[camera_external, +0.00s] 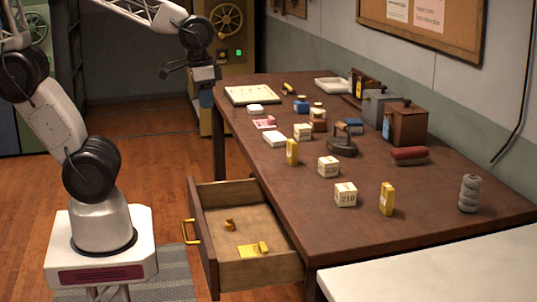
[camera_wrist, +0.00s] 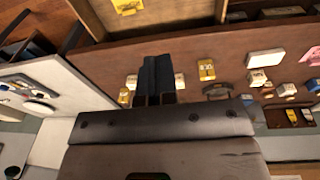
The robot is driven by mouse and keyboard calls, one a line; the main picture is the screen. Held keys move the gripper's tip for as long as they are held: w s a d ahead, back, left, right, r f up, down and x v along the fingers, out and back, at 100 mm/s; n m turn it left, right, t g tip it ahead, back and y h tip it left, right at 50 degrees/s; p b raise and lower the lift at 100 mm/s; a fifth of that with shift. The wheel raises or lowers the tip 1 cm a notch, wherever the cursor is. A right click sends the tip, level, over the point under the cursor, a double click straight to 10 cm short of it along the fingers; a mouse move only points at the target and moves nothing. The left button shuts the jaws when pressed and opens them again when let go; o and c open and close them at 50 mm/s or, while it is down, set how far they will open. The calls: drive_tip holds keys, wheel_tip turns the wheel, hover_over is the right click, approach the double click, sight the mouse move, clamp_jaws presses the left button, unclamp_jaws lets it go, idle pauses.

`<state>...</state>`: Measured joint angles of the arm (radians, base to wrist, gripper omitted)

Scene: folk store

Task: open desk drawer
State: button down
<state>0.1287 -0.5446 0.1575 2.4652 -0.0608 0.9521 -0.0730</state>
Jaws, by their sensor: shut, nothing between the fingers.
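The desk drawer (camera_external: 197,232) stands pulled out from the left front side of the brown desk (camera_external: 330,220). Its yellow handle (camera_external: 188,232) is on the outer face. Inside lie a small brown item (camera_external: 230,225) and a yellow item (camera_external: 252,249). In the wrist view the open drawer (camera_wrist: 185,14) shows at the top with a yellow item (camera_wrist: 127,6) in it. My gripper (camera_external: 207,103) is shut and empty, raised near the far left corner of the desk, away from the drawer handle. Its dark fingers show shut together in the wrist view (camera_wrist: 156,75).
The desktop holds several small boxes, including one marked 210 (camera_external: 345,195), an iron (camera_external: 342,146), a red-brown brush (camera_external: 409,155) and brown and grey boxes at the back. A white table (camera_external: 440,270) adjoins at the front right. Open floor lies left of the drawer.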

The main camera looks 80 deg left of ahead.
drive_tip(key=s+a+r+t, duration=0.1)
drive_tip(key=s+a+r, duration=0.2)
drive_tip(key=a, duration=0.1)
drive_tip(key=shift+s+a+y, duration=0.15)
drive_tip(key=shift+a+y, duration=0.15)
drive_tip(key=shift+a, duration=0.05)
drive_tip(key=c, duration=1.8)
unclamp_jaws()
drive_tip(key=o, duration=0.6)
drive_tip(key=shift+o, duration=0.2)
drive_tip(key=s+d+f+n+t+y, duration=0.3)
drive_tip(key=f+n, duration=0.6)
drive_tip(key=f, duration=0.4)
drive_tip(key=s+d+f+n+t+y, duration=0.4)
drive_tip(key=d+f+n+y, duration=0.2)
drive_tip(key=f, duration=0.7)
drive_tip(key=s+d+f+n+t+y, duration=0.4)
drive_tip(key=d+f+n, duration=0.3)
drive_tip(key=f+n, duration=0.5)
drive_tip(key=shift+d+f+n+t+y, duration=0.3)
drive_tip(key=shift+d+f+n+y, duration=0.15)
drive_tip(key=shift+n, duration=0.45)
drive_tip(key=shift+w+a+r, duration=0.1)
drive_tip(key=shift+w+a, duration=0.1)
